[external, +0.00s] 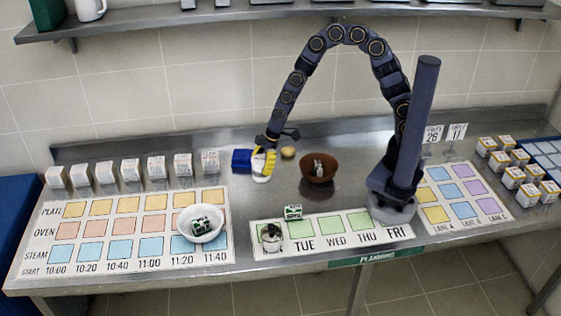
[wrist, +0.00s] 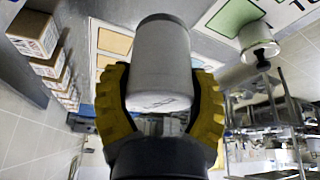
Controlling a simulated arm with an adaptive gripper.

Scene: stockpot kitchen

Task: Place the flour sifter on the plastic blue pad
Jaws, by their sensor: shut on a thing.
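My gripper (external: 263,163), with yellow fingers, is shut on a pale grey-white cylinder that looks like the flour sifter (wrist: 162,60). In the wrist view the fingers (wrist: 160,95) close around both its sides. In the external view it shows as a small whitish piece low between the fingers, and I cannot tell whether it touches the counter. A dark blue block (external: 241,160), perhaps the blue pad, lies on the counter just left of my gripper. A second pale cylinder with a dark knob (wrist: 258,42) stands on the weekday chart, at its left end in the external view (external: 271,238).
A brown bowl (external: 318,176) and a small tan round thing (external: 288,152) are right of my gripper. Several small boxes (external: 130,168) line the back left.

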